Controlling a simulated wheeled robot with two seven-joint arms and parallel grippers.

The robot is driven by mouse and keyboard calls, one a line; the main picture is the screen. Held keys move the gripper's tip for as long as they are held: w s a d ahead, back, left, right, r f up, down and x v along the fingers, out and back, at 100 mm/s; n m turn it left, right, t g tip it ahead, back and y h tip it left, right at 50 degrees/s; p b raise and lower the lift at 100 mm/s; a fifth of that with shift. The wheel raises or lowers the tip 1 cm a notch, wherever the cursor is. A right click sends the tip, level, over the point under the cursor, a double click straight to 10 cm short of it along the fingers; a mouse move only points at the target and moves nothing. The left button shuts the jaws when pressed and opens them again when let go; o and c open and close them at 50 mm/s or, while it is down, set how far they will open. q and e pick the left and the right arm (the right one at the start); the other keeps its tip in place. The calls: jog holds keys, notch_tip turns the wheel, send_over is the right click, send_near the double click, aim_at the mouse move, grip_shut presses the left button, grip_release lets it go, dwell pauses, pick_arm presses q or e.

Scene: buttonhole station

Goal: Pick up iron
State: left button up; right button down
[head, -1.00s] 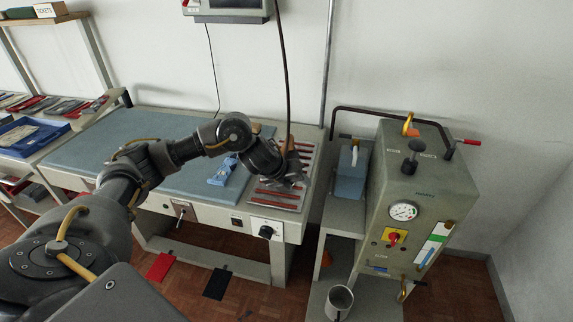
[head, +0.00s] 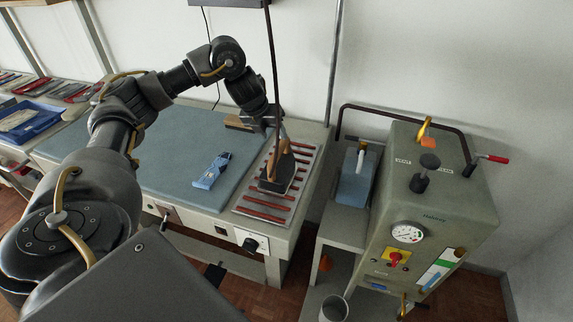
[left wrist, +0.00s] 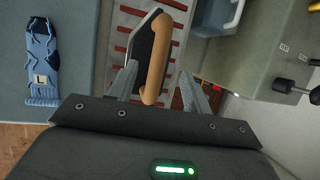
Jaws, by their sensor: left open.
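The iron (head: 274,182) has a dark body and a tan wooden handle. It rests on the red-striped metal rack at the right end of the pressing table. My left gripper (head: 276,122) is open at the far end of the iron, close to its handle. In the left wrist view the iron (left wrist: 143,42) shows with its tan handle reaching down between the two open fingers of my left gripper (left wrist: 160,90). My right gripper is not in view.
The rack (head: 262,211) sits beside the blue-grey pressing pad (head: 150,165). A blue garment piece (head: 211,171) lies on the pad. A dark cord hangs down by the iron. A steam generator (head: 440,205) and a blue container (head: 355,180) stand to the right.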

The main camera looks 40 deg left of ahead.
aim_at(279, 146)
pick_arm(q)
jog(key=x, duration=0.2)
jog(key=shift+d+f+b, duration=0.1)
jog(key=shift+f+b, duration=0.2)
jog(key=shift+f, duration=0.2)
jog(key=x, duration=0.2)
jog(key=shift+w+f, duration=0.25)
jog(key=shift+s+p, duration=0.1)
jog(key=shift+p, duration=0.25)
jog(key=p+x, duration=0.1)
jog(key=x, duration=0.4)
jog(key=shift+s+f+p, duration=0.1)
jog(key=shift+f+p, duration=0.05)
jog(key=shift+p, duration=0.2)
grip_shut()
jog(key=shift+r, duration=0.25)
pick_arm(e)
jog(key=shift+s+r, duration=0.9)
